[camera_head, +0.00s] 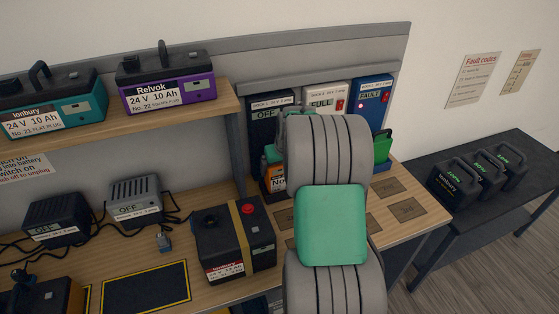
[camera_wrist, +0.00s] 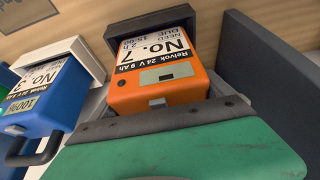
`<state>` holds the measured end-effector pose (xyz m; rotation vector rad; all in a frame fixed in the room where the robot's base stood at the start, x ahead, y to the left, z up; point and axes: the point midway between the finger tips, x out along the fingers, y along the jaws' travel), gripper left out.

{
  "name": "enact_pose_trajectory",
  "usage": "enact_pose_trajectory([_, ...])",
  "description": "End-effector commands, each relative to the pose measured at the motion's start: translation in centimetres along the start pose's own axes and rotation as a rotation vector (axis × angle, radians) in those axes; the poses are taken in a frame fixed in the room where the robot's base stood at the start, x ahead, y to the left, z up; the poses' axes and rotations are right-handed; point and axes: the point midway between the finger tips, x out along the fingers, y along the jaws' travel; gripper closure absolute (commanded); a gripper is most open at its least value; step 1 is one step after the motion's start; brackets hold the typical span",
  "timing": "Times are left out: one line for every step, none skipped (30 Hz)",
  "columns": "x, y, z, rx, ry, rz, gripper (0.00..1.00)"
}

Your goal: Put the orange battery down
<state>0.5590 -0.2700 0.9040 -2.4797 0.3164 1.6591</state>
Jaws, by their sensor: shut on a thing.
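The orange battery (camera_wrist: 160,85), labelled Relvok 24 V 9 Ah No. 7, fills the middle of the wrist view. In the head view it (camera_head: 267,181) shows as a small orange patch left of my arm. My gripper (camera_wrist: 195,108) is shut on it; the grip itself is mostly hidden by my green gripper body. The battery's far end is at the dark charging dock (camera_head: 264,117), whose display reads OFF. The dark dock edge (camera_wrist: 150,22) shows just beyond it. I cannot tell whether the battery is fully seated or touching the dock's base.
Beside it is a white dock (camera_head: 325,97) reading FULL, with a blue battery (camera_wrist: 48,98). A blue dock (camera_head: 373,96) reads FAULT and has a red light. A black-and-yellow-strapped battery (camera_head: 232,240) stands left on the wooden bench. Dark batteries (camera_head: 480,175) stand on the right table.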

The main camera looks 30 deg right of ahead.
Motion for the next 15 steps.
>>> enact_pose_trajectory([-0.37, 0.07, -0.46, -0.001, 0.01, 0.003, 0.82])
enact_pose_trajectory([-0.37, 0.07, -0.46, -0.001, 0.01, 0.003, 0.82])
enact_pose_trajectory([-0.38, 0.07, -0.46, -0.001, 0.01, 0.002, 0.82])
enact_pose_trajectory([-0.37, 0.07, -0.45, -0.002, 0.01, 0.002, 0.82])
enact_pose_trajectory([-0.32, 0.07, -0.42, -0.002, 0.01, 0.002, 0.82])
enact_pose_trajectory([-0.19, 0.06, -0.37, -0.001, 0.009, 0.002, 0.82])
enact_pose_trajectory([-0.09, 0.06, -0.32, -0.002, 0.009, 0.002, 0.82])
enact_pose_trajectory([-0.02, 0.06, -0.3, -0.002, 0.009, 0.002, 0.82])
enact_pose_trajectory([0.2, 0.0, 0.05, 0.0, 0.001, 0.0, 0.07])
enact_pose_trajectory([0.17, 0.0, 0.04, 0.0, 0.001, 0.0, 0.04])
enact_pose_trajectory([0.17, 0.0, 0.05, 0.0, 0.001, 0.0, 0.02])
enact_pose_trajectory([0.17, 0.0, 0.04, 0.0, 0.001, 0.0, 0.0])
enact_pose_trajectory([0.16, 0.0, 0.04, 0.0, 0.001, 0.0, 0.0])
enact_pose_trajectory([0.16, 0.0, 0.04, 0.0, 0.001, 0.0, 0.0])
enact_pose_trajectory([0.16, 0.0, 0.04, 0.0, 0.001, 0.0, 0.0])
